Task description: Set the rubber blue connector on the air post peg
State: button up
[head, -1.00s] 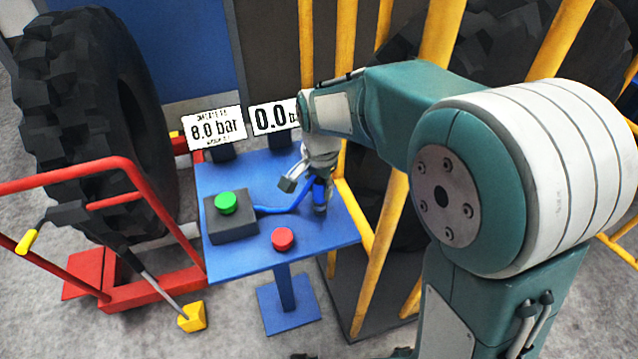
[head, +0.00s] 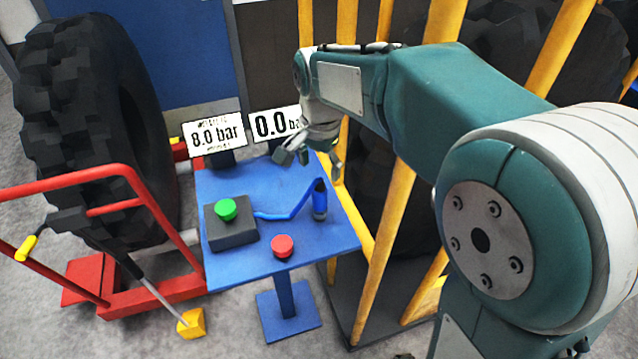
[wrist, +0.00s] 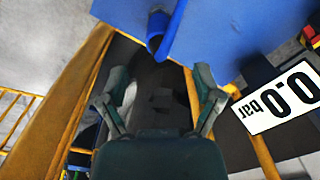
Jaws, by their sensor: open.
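In the wrist view the connector (wrist: 155,42) shows beyond the fingertips, near the table's edge. My gripper (head: 309,158) is open and empty, above and behind the connector in the head view, apart from it. In the wrist view its two fingers (wrist: 160,108) are spread wide. How fully the connector is seated is too small to tell.
A dark box with a green button (head: 226,209) and a red button (head: 282,245) are on the blue table (head: 245,268). Displays read 8.0 bar (head: 214,133) and 0.0 bar (head: 275,123) behind. Yellow bars (head: 383,215) stand close right; a red trolley (head: 150,290) holds a large tyre at left.

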jog(key=shift+r, duration=1.95)
jog(key=s+d+n+t, duration=0.2)
jog(key=s+d, duration=0.4)
jog(key=s, duration=0.3)
jog(key=s+d+n+t, duration=0.3)
jog(key=s+d+n, duration=0.2)
jog(key=s, duration=0.5)
jog(key=shift+d+f+n, duration=0.3)
jog(key=shift+d+f, duration=0.05)
jog(key=shift+d, duration=0.45)
